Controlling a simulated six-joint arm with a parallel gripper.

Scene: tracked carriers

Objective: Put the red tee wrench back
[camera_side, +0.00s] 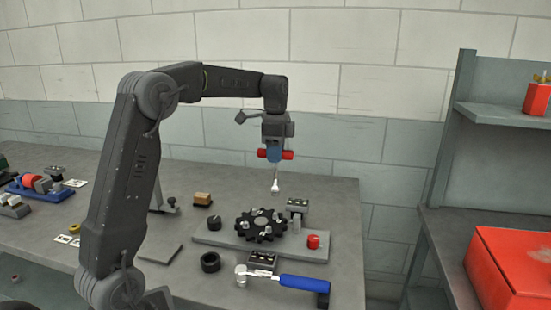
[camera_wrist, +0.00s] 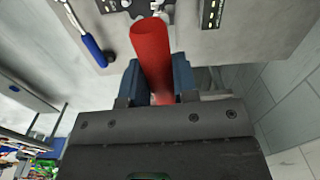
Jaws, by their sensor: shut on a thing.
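My gripper (camera_side: 274,153) is shut on the red handle of the tee wrench (camera_side: 288,155). The handle sticks out on both sides of the blue fingers. The bright shaft hangs about upright below, and its socket end is clear of everything under it. In the wrist view the red handle (camera_wrist: 150,45) lies between the two blue fingers of my gripper (camera_wrist: 160,80) and points away from the palm. In the side view a black toothed wheel (camera_side: 260,225) sits on a grey plate (camera_side: 212,238) below the wrench.
A grey upright stand (camera_side: 157,193) is left. Shelves with a red box (camera_side: 510,265) stand right.

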